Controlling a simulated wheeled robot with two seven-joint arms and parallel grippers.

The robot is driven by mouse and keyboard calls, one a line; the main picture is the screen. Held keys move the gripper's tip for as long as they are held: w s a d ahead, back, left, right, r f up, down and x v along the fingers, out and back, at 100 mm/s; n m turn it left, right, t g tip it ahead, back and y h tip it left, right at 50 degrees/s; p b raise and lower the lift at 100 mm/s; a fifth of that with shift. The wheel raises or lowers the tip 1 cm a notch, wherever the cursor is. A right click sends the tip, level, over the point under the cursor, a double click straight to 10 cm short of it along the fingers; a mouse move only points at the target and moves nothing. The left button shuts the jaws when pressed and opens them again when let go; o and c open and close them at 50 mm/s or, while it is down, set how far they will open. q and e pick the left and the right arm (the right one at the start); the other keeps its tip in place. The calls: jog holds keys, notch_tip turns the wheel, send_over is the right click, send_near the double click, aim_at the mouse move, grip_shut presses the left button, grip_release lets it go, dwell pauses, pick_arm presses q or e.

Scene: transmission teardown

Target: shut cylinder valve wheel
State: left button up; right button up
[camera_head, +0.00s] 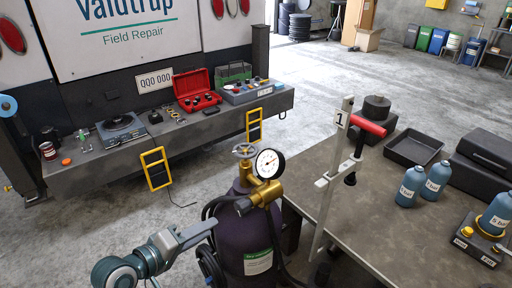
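The cylinder valve wheel (244,150) is a small grey spoked handwheel on top of the brass valve (262,193) of a dark purple gas cylinder (243,232). The cylinder stands upright at the left end of the workbench. A round white pressure gauge (268,163) sits just right of the wheel. My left gripper (208,228) is left of the cylinder's shoulder, lower in the picture than the wheel and apart from it. Its fingers point right, and their gap is not clear from this angle. Nothing shows held in it. My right gripper is not in view.
A dark hose (208,208) loops at the cylinder's left. The workbench (365,220) holds blue bottles (408,187) and a black tray (413,148).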

aim_at(255, 146)
pick_arm(q)
jog(key=w+d+r+n+t+h, duration=0.1)
jog(key=w+r, duration=0.4)
jog(key=r, duration=0.9)
jog(key=n+h, duration=0.1)
jog(key=h, duration=0.1)
jog(key=shift+d+r+n+t+h, duration=0.2)
jog(key=shift+r+n+t+h, duration=0.15)
jog(key=shift+n+t+h, duration=0.05)
jog(key=p+x, duration=0.6)
jog(key=x, duration=1)
jog(key=shift+w+d+f, duration=0.1)
jog(key=shift+w+d, duration=0.3)
jog(key=shift+d, duration=0.15)
grip_shut()
